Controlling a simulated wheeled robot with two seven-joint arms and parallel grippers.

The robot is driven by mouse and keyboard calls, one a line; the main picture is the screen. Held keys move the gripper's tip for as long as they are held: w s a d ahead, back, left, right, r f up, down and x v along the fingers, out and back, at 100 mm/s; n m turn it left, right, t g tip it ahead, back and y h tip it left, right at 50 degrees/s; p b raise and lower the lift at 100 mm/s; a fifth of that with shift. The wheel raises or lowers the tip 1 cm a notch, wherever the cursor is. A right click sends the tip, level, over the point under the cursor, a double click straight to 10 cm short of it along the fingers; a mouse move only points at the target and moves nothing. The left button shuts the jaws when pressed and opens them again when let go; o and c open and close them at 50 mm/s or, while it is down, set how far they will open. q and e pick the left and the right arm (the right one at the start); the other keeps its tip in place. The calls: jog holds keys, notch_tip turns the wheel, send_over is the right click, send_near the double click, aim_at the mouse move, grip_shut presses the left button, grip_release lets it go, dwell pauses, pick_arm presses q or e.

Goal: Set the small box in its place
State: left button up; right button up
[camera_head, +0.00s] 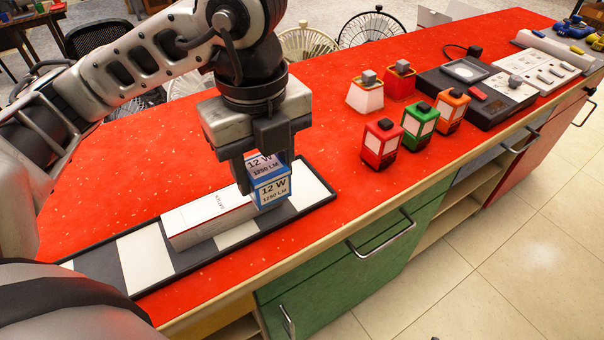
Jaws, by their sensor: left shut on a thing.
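The small box (271,192) is blue and white with "12 W 1250 LM" printed on it. My left gripper (262,172) is shut on it, with its fingers pointing down around the box. The box is over the tray (315,187), a long black-rimmed one with white and dark bands. It is at the right end of a long white box (210,218) that lies in the tray. I cannot tell whether the small box touches the tray or the long box. My right gripper is not in view.
Several red, green, orange and white small boxes, such as the green one (418,124), stand to the right on the red counter (330,125). Black and white devices (490,90) lie farther back.

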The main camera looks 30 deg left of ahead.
pick_arm(q)
jog(key=w+f, duration=0.3)
jog(key=w, duration=0.1)
jog(key=w+a+f, duration=0.1)
jog(key=w+f, duration=0.1)
jog(key=w, duration=0.2)
jog(key=w+a+f, duration=0.1)
jog(key=w+f, duration=0.2)
jog(key=w, duration=0.1)
jog(key=shift+w+f, duration=0.15)
jog(key=shift+f, duration=0.15)
jog(key=shift+w+f, duration=0.3)
jog(key=shift+f, duration=0.1)
notch_tip(320, 180, down, 3)
jog(key=shift+w+f, duration=0.1)
jog(key=shift+w, duration=0.05)
jog(key=shift+f, duration=0.1)
jog(key=shift+f, duration=0.1)
jog(key=o, duration=1)
